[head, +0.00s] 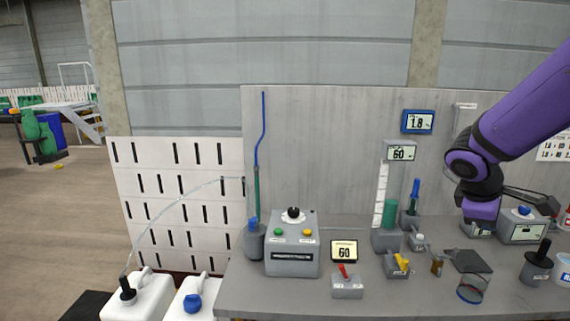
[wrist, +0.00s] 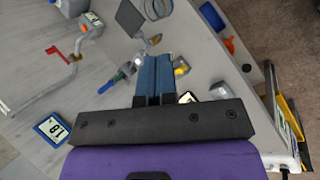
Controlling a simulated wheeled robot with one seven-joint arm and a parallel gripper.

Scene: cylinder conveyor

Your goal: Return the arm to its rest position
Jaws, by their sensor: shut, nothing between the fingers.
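My purple arm (head: 520,105) reaches in from the right in the head view and bends at a dark joint above the right part of the bench. In the wrist view my gripper (wrist: 154,62) has its two blue fingers side by side, closed together with nothing between them. It is above the bench, apart from the things below. In the head view the fingers are hard to make out.
White canisters (head: 140,298) stand left. A back panel (head: 330,150) rises behind.

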